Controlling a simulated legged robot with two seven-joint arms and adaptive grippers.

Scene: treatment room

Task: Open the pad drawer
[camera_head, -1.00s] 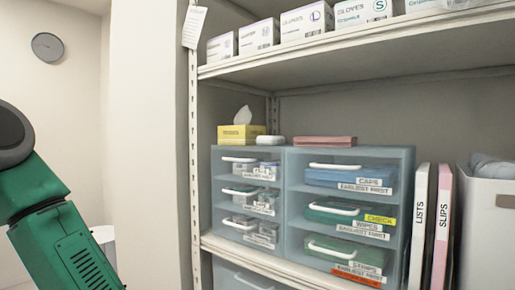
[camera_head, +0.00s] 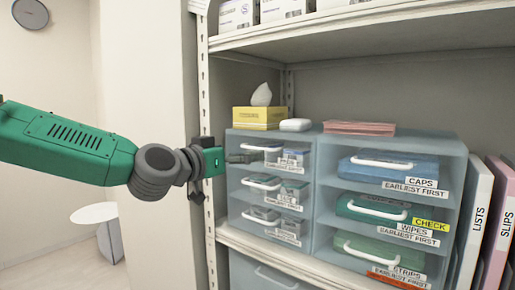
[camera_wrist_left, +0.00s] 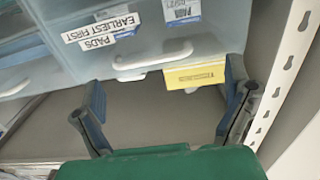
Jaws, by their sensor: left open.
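The pad drawer (camera_head: 297,171) is the top drawer of the left column in a clear bluish drawer unit, labelled PADS, EARLIEST FIRST. It appears closed. Its white handle (camera_head: 262,147) also shows in the left wrist view (camera_wrist_left: 152,62), where the label reads upside down. My left gripper (camera_head: 238,158) is at the unit's left front edge, beside this drawer. In the left wrist view my open left gripper (camera_wrist_left: 165,85) has a finger on either side of the handle's line, with nothing held. I cannot tell the remaining gap to the handle. My right gripper is out of view.
A yellow tissue box (camera_head: 260,118), a white item (camera_head: 295,125) and pink pads (camera_head: 360,128) lie on top of the unit. The shelf post (camera_head: 204,110) stands close by my left wrist. Binders (camera_head: 478,215) stand on the right.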

